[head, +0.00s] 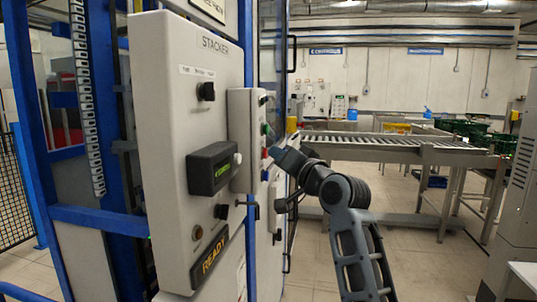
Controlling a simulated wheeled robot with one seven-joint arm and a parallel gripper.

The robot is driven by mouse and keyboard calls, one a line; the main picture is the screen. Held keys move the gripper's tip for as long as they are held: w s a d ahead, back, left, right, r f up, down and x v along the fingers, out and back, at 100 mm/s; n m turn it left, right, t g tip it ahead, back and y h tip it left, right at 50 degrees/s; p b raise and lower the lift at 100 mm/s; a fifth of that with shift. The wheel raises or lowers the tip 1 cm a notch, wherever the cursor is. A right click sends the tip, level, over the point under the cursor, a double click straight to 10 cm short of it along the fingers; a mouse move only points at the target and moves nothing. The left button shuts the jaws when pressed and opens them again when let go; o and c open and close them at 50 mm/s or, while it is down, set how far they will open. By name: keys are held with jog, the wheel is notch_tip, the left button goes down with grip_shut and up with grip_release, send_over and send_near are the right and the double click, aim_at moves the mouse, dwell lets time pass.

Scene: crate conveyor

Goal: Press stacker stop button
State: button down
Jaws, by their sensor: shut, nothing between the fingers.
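The grey stacker panel (170,130) is at the left of the head view, marked STACKER. A narrower light grey button box (240,110) stands at its right edge. Small buttons stick out from the side of this box: a green one (265,129), a red one (265,153) and a blue one (265,175). My gripper (274,150) reaches in from the right, its tip close beside the red button. It is shut and holds nothing. I cannot tell from this angle whether the tip touches the red button.
A roller conveyor (400,150) runs behind my arm. Grey equipment (520,190) stands at the right edge.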

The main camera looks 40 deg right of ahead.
jog(key=shift+s, duration=0.1)
jog(key=shift+s+d, duration=0.45)
jog(key=shift+s, duration=0.15)
jog(key=s+d, duration=0.1)
jog(key=s, duration=0.1)
jog(key=s+d, duration=0.2)
dwell(0.5)
jog(key=shift+f, duration=0.15)
dwell(0.6)
